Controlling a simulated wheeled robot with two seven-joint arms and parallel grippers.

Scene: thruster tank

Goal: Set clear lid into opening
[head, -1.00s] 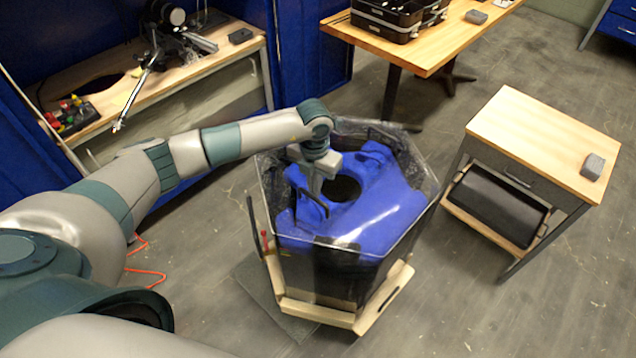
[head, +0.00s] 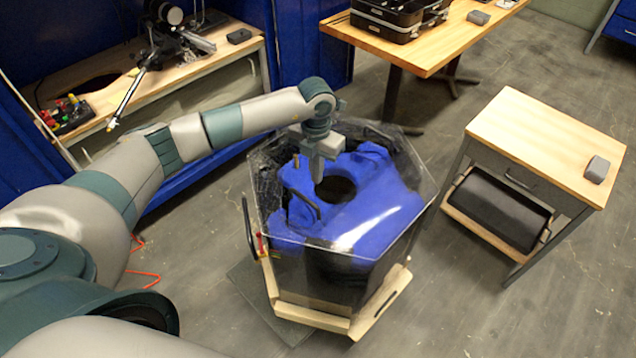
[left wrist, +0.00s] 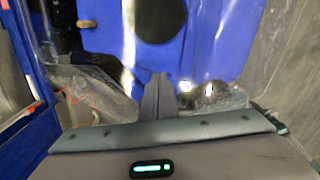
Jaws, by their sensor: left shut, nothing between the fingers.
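The clear lid (head: 385,215) is a see-through many-sided sheet lying across the top of the tank (head: 335,280). Its edges show as thin bright lines, and I cannot tell whether it sits flush in the opening. A dark bar handle (head: 306,203) shows at its left part. Through the lid I see a blue body with a round dark hole (head: 338,188). My left gripper (head: 319,181) points down over the lid near the handle, its fingers shut and empty. In the left wrist view its fingertips (left wrist: 158,78) show against the blue body. My right gripper is out of view.
A wooden-topped side table (head: 540,140) with a grey block (head: 597,168) stands at the right. A workbench (head: 165,80) is at the back left, and another table (head: 445,50) with black cases is behind. Floor is free between the tank and side table.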

